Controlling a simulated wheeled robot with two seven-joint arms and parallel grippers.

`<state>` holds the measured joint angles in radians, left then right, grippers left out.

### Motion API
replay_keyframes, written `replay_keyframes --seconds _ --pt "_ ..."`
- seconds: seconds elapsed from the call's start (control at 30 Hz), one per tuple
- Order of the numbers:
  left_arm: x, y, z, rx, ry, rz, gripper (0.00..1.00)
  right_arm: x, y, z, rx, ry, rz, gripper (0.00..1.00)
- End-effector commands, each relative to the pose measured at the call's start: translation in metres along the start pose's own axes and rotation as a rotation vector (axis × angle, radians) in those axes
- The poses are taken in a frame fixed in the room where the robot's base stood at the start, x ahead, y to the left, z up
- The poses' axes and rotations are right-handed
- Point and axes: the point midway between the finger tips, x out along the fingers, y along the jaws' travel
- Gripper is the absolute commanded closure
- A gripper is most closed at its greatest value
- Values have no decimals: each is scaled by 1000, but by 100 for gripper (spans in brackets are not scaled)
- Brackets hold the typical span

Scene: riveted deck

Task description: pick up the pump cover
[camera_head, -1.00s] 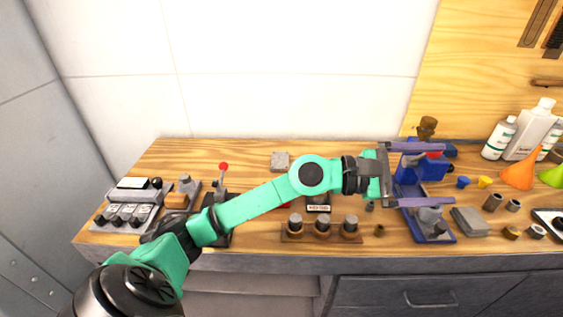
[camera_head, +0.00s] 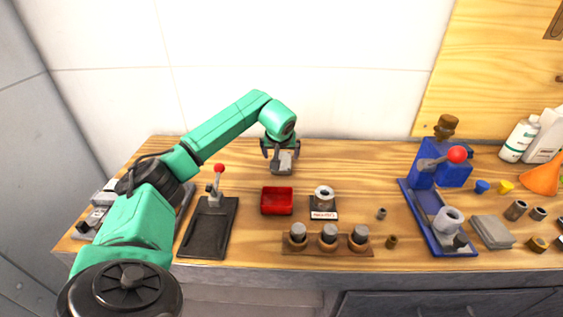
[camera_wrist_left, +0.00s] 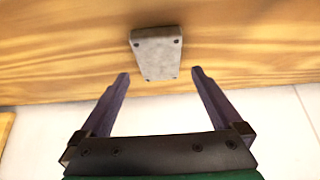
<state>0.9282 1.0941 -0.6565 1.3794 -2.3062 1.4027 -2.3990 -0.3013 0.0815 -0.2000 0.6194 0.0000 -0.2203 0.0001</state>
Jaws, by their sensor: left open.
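The pump cover is most likely the flat grey plate (camera_head: 284,168) lying on the wooden bench near the back wall. In the left wrist view the plate (camera_wrist_left: 156,48) is tapered, with small dark holes near its corners. My left gripper (camera_head: 281,151) is at the plate and partly hides it in the head view. In the wrist view its two fingers (camera_wrist_left: 160,74) are spread wide, with the plate ahead of and between the tips. The fingers look clear of the plate, and nothing is between them. My right gripper is not in view.
A red bin (camera_head: 277,208), a ring-shaped part on a labelled base (camera_head: 323,202) and a rack of pegs (camera_head: 328,247) stand in front. A black-based lever fixture (camera_head: 207,235) is left of them. A blue press (camera_head: 418,208) stands right. The bench beside the plate is clear.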

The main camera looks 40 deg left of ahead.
Motion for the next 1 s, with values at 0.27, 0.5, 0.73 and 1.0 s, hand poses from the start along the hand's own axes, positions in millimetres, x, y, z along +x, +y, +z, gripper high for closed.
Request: replay_keyframes --seconds 0.27,0.5,0.73,1.0 --pt "44 0 2 0 -2 1 0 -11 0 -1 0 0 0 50" --pt "45 0 2 1 -1 1 19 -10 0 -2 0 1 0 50" --pt "44 0 1 -1 2 3 100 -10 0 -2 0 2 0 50" --pt "42 1 -1 -1 2 3 100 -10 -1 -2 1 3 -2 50"
